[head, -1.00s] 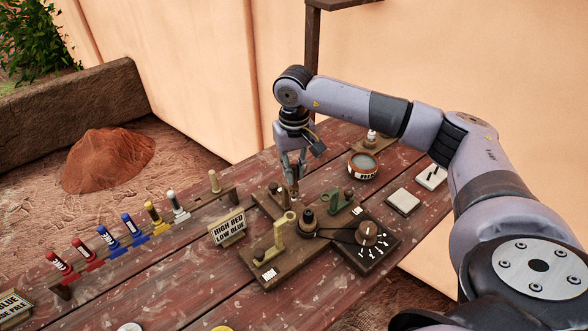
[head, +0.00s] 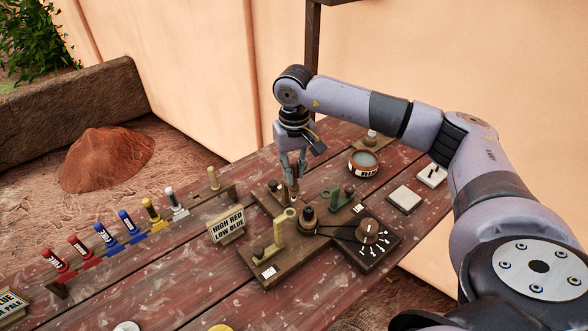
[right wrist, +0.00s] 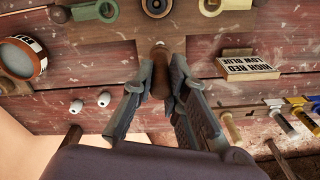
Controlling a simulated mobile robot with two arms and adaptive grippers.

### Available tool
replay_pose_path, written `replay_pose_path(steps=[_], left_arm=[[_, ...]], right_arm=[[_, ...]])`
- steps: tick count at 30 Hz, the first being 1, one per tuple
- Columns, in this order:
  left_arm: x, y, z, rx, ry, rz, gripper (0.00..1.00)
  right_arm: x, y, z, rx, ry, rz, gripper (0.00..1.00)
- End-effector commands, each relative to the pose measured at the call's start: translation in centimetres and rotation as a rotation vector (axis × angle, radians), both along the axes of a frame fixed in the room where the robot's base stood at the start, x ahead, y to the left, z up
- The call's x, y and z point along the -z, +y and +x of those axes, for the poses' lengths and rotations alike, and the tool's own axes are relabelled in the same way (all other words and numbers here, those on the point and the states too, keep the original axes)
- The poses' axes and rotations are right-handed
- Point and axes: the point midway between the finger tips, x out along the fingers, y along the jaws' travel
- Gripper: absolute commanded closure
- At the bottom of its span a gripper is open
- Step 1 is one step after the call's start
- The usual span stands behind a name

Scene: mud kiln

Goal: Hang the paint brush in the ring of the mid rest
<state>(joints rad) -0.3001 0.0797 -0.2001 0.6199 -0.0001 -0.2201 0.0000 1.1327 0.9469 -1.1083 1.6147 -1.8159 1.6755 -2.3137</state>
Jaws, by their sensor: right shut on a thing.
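My right gripper (head: 291,178) points down over the back of the wooden stand and is shut on a brown wooden piece with a rounded end, which shows between the fingers in the right wrist view (right wrist: 160,62). I cannot tell whether this piece is the paint brush; its lower end is hidden. The stand has a yellow rest (head: 279,236) with a ring at its top and a green rest (head: 335,199), also with a ring. The fingers hide what stands just behind them. My left gripper is not in view.
A dial box (head: 368,232) is belted to a dark round knob (head: 308,214). A sign (head: 227,226) stands left of the stand, with a row of coloured tubes (head: 130,227) beyond. A round tin (head: 363,163) and a pale square plate (head: 405,199) are at right. The front tabletop is mostly clear.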

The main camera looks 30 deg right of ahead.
Motion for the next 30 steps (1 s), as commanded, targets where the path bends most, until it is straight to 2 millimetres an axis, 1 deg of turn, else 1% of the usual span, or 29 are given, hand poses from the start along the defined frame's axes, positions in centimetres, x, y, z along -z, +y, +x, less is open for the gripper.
replay_pose_path(steps=[4,5,15,21,30], left_arm=[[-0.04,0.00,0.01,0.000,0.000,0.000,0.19],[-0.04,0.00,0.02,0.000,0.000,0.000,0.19],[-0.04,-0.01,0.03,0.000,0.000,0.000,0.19],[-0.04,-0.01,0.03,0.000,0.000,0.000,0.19],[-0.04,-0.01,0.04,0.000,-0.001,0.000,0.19]], right_arm=[[-0.07,0.00,0.01,0.000,0.000,0.000,1.00],[-0.07,0.00,0.01,0.000,0.000,0.000,0.85],[-0.05,-0.01,0.01,0.000,0.000,0.000,0.63],[-0.04,0.00,0.01,0.000,0.000,0.000,0.63],[-0.03,0.00,0.00,0.000,0.000,0.000,0.44]])
